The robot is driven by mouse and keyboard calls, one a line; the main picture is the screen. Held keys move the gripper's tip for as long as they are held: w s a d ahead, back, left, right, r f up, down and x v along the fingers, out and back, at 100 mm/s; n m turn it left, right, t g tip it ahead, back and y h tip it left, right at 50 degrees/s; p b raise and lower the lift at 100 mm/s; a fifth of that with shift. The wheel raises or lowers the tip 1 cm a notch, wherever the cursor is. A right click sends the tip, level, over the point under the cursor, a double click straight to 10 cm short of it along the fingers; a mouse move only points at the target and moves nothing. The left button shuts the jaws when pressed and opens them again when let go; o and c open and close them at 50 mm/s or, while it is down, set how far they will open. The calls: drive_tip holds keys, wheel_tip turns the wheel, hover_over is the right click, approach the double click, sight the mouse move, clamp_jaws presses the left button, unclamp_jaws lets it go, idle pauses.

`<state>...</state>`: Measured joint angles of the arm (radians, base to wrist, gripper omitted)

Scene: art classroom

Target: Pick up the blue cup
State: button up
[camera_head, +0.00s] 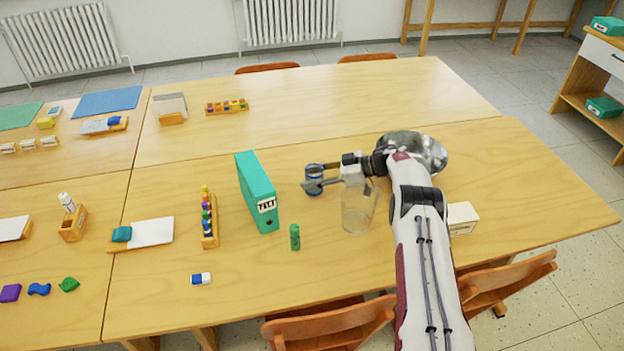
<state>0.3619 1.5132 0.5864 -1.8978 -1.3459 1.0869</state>
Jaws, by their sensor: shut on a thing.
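The blue cup (314,187) is small and stands on the wooden table, right of the teal binder. My gripper (314,183) reaches in from the right with its fingers at the cup and is shut on it. The fingers hide part of the cup's side. The cup looks upright and at table level; I cannot tell whether its base touches the table.
A clear glass jar (358,212) stands just below my wrist. A metal bowl (425,150) is behind my arm, and a white box (462,218) is to its right. The teal binder (257,190) and a green glue stick (295,237) stand left. The table's back half is mostly free.

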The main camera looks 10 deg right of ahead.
wheel_tip(320, 180, up, 9)
drive_tip(key=shift+r, duration=0.15)
idle(0.5)
idle(0.5)
